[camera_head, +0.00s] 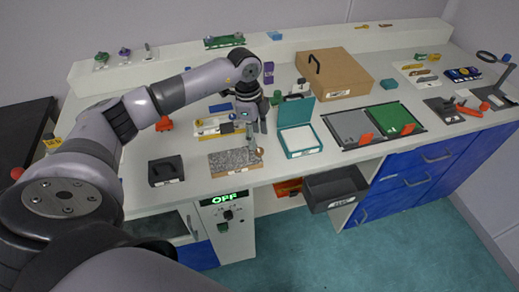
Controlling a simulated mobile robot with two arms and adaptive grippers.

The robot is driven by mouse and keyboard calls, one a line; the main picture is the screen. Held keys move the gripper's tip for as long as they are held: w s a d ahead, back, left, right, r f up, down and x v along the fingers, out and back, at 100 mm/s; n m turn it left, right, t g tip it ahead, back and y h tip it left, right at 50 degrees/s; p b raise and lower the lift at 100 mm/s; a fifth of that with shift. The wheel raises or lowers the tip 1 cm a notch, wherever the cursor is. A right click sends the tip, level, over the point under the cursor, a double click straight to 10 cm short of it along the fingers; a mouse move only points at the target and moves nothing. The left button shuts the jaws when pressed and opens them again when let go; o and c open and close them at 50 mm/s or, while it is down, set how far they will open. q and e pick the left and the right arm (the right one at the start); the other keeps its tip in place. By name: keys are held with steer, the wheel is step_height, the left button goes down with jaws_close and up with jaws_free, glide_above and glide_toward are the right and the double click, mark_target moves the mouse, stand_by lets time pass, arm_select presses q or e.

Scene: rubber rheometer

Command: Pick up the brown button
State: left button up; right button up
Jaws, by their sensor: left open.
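A small brown round piece (259,152), which looks like the brown button, is at the right end of a speckled grey slab (228,161) near the bench's front edge. My left gripper (251,138) points down just above and behind the slab's right end, close to the brown piece. It is open; its fingers are small in the picture, and I cannot tell whether they touch the piece. My right gripper is not in view.
An open teal box (283,143) stands just right of the gripper. A black block (165,172) sits left of the slab. Grey (350,126) and green (392,122) panels, a cardboard box (343,75) and an open dark drawer (335,187) are further right.

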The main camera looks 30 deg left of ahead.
mark_target(259, 150)
arm_select(q)
steer(key=f, duration=0.1)
steer(key=d+f+p, duration=0.1)
steer(key=f, duration=0.1)
steer(key=shift+f, duration=0.85)
steer(key=shift+c, duration=0.6)
steer(key=c, duration=0.9)
steer(key=shift+r, duration=0.1)
